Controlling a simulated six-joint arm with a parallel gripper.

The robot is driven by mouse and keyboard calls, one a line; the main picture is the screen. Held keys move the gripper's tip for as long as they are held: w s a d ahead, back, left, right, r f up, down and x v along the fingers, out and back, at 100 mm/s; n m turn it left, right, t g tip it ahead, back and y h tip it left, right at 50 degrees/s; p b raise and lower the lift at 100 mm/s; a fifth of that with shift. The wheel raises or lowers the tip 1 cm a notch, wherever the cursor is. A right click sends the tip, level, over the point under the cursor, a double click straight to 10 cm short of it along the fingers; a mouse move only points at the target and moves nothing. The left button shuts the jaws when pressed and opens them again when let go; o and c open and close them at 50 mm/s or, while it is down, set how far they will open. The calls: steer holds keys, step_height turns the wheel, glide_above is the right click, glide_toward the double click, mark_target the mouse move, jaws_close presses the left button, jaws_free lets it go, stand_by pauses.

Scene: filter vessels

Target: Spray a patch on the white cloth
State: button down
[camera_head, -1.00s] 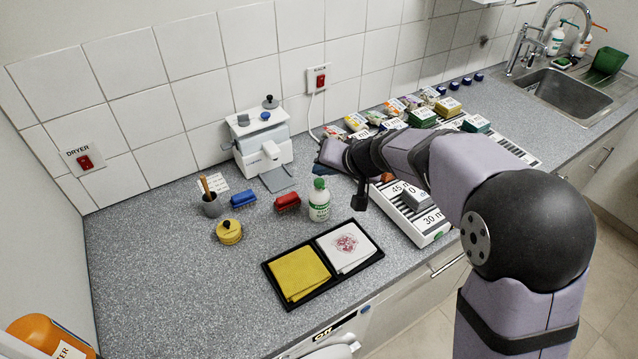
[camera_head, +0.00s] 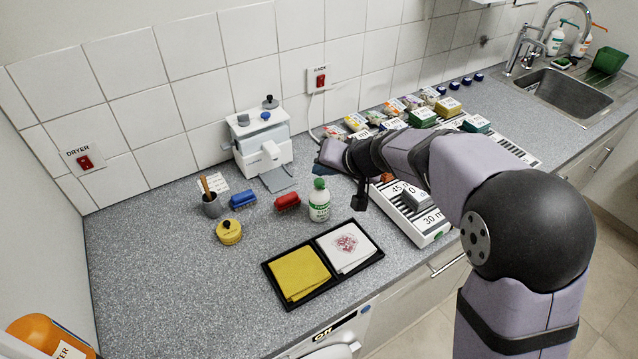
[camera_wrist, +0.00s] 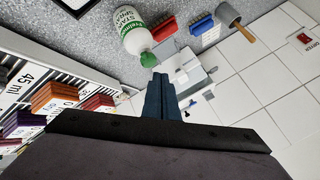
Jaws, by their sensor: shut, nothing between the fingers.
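The white cloth (camera_head: 340,260) lies flat in the right half of a black tray (camera_head: 283,299) and bears a reddish-pink patch. A folded yellow cloth (camera_head: 299,273) fills the left half. A white spray bottle with a green cap (camera_head: 319,205) stands upright behind the tray; it also shows in the wrist view (camera_wrist: 131,33), its label partly readable as a spray. My gripper (camera_head: 360,202) hangs in the air to the right of the bottle, apart from it. In the wrist view its dark blue fingers (camera_wrist: 161,92) are together and empty.
A red brush (camera_head: 287,202), a blue brush (camera_head: 243,199), a grey cup (camera_head: 211,206) and a yellow round tin (camera_head: 229,232) stand left of the bottle. A white machine (camera_head: 262,145) is behind. A marked rack (camera_head: 424,235) is at right. The left counter is clear.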

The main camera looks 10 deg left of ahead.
mark_target(323, 186)
steer(key=shift+f+b, duration=1.1)
steer(key=shift+b, duration=0.35)
stand_by(1.0)
steer(key=shift+r, duration=0.15)
steer(key=shift+r+p, duration=0.8)
steer(key=shift+r, duration=0.15)
steer(key=shift+r, duration=0.15)
step_height(323, 186, up, 6)
steer(key=p, duration=0.4)
stand_by(0.9)
